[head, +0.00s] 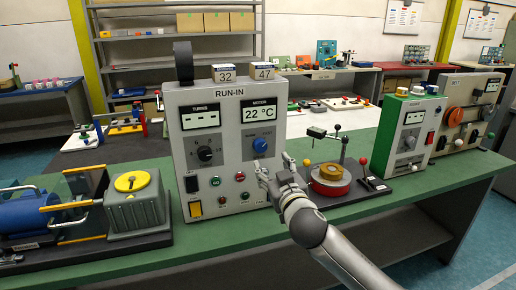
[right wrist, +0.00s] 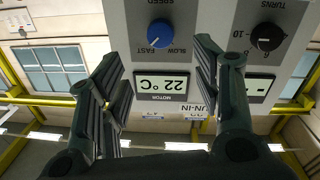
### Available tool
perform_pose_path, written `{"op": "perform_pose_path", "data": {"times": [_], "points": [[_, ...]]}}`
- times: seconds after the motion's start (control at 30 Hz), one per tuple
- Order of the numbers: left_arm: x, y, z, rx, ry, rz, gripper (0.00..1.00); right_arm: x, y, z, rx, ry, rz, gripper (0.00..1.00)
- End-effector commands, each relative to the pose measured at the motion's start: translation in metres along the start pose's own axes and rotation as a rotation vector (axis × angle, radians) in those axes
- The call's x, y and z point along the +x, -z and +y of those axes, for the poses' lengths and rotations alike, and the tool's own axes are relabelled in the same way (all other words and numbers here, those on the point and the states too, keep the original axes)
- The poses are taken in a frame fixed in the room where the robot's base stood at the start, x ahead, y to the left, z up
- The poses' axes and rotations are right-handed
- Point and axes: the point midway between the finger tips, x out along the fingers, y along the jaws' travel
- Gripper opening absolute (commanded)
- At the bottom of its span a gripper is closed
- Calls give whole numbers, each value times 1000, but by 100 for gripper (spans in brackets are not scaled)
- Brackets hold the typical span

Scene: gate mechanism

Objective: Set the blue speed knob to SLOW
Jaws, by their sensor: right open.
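The blue speed knob (head: 260,145) is on the right half of the grey RUN-IN panel (head: 228,173), under the display reading 22 °C. In the right wrist view, which is upside down, the knob (right wrist: 160,33) sits between the FAST and SLOW labels. Its pale pointer mark seems turned toward FAST, though it is small. My right gripper (head: 273,171) is open and empty, in front of the panel, below and slightly right of the knob. Its spread fingers (right wrist: 163,85) show with the knob beyond them, not touching it. My left gripper is not in view.
A black TURNS knob (head: 205,154) and several buttons share the panel. A red round fixture (head: 330,178) with a post stands right of my gripper. A blue motor (head: 40,210) and grey box (head: 135,198) stand left. The green bench front (head: 225,240) is clear.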

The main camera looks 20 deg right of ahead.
Motion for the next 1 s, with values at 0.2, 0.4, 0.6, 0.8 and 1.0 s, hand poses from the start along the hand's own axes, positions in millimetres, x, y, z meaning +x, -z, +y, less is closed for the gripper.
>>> {"op": "perform_pose_path", "data": {"times": [0.2, 0.4, 0.6, 0.8, 1.0], "points": [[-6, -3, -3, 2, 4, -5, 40, 25, 1, 1, -2, -2, -2, 58], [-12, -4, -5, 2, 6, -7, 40, 55, 1, 1, -1, -1, -3, 58], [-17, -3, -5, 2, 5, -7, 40, 82, 0, 1, -2, -1, -3, 58], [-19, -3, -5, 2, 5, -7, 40, 99, -1, 0, 0, -1, -3, 58], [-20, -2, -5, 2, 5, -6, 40, 105, -2, 0, -2, 0, -2, 58]]}}
